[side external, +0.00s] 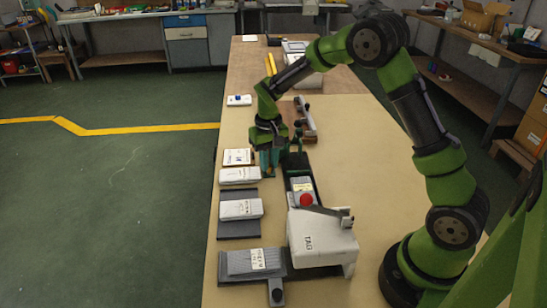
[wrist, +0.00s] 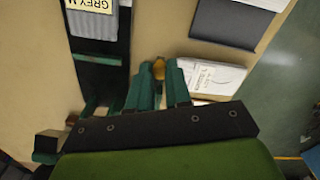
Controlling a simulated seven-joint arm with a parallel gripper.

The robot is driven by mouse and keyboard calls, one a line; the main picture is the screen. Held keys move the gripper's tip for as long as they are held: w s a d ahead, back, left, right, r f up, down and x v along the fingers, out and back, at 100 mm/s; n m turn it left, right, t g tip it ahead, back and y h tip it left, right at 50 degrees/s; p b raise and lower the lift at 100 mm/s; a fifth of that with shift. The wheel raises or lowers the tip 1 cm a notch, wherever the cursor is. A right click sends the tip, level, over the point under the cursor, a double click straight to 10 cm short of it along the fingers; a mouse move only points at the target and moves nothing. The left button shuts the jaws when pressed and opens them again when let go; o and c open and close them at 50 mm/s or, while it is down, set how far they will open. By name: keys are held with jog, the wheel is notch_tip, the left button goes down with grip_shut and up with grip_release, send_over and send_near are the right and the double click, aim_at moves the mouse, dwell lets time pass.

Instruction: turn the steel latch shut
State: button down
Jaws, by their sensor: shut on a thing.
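My gripper (side external: 269,165) is low over the table, just left of the dark green end of the long fixture (side external: 297,163). In the wrist view my gripper (wrist: 159,72) is closed around a small amber piece (wrist: 158,68), mostly hidden by the teal fingers. A grey bar (side external: 328,211) with an upright end lies across the top of the white machine (side external: 325,240), beside a red knob (side external: 306,200); it may be the steel latch, but I cannot tell for sure. My gripper is well apart from it. A labelled grey sock (side external: 301,186) lies on the fixture; it also shows in the wrist view (wrist: 95,18).
A pale sock bundle (side external: 239,176) lies close to my gripper, with a framed card (side external: 237,157) behind it. Two grey mats (side external: 238,232) carry more bundles nearer the front. A handled tool (side external: 305,118) lies behind. The table's right side is mostly bare.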

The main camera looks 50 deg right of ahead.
aim_at(270, 165)
jog(key=shift+d+n, duration=0.1)
jog(key=shift+n, duration=0.4)
jog(key=c, duration=1.1)
grip_release()
jog(key=shift+s, duration=0.1)
jog(key=shift+o, duration=0.2)
notch_tip(270, 165, up, 17)
